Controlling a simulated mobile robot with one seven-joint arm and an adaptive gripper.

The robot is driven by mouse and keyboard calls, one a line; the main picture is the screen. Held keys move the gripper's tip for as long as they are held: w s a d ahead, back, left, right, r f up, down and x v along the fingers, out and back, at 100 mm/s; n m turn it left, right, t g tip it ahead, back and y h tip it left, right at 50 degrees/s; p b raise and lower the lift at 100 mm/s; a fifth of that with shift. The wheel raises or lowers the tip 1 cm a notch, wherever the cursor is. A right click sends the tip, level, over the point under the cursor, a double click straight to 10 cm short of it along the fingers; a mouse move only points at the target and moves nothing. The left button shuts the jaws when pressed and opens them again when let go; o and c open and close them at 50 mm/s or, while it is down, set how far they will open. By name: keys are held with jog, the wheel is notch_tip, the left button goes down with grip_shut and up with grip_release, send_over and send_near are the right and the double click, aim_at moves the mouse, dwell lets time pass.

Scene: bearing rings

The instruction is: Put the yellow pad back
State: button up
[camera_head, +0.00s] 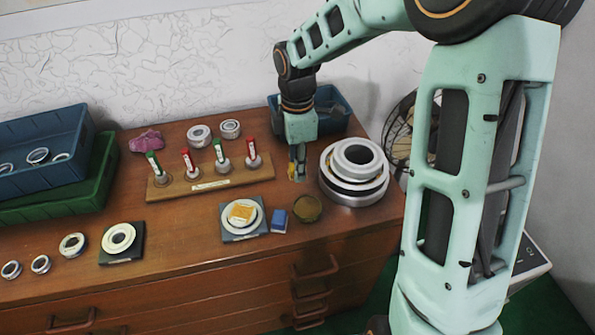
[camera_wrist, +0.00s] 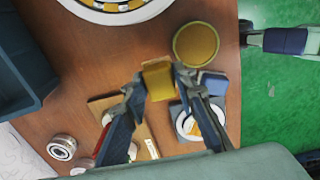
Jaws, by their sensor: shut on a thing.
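My gripper (camera_head: 297,174) is shut on the yellow pad (camera_wrist: 158,82), a small block held between its two fingertips. In the head view only a sliver of the yellow pad (camera_head: 291,171) shows at the fingers. The gripper hangs above the table, behind a round tin (camera_head: 307,208) with a dull yellow inside. The tin (camera_wrist: 196,44) also shows beyond the pad in the wrist view, apart from it.
A blue block (camera_head: 279,221) lies left of the tin. Beside it a dark plate (camera_head: 229,236) bears a pale ring with an orange-yellow block on top. Stacked large bearings (camera_head: 353,172) stand right. A wooden rack (camera_head: 212,185) holds several capped bottles. Blue bin (camera_head: 335,112) behind.

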jog(key=w+f, duration=0.1)
jog(key=f, duration=0.1)
jog(key=w+f, duration=0.2)
jog(key=shift+w+d, duration=0.1)
jog(key=shift+w+f, duration=0.15)
jog(key=shift+f, duration=1.45)
jog(key=shift+f+b, duration=0.15)
jog(key=shift+b, duration=0.15)
jog(key=o, duration=1)
notch_tip(320, 180, up, 12)
jog(key=shift+r+p, duration=0.15)
jog(key=shift+p, duration=0.5)
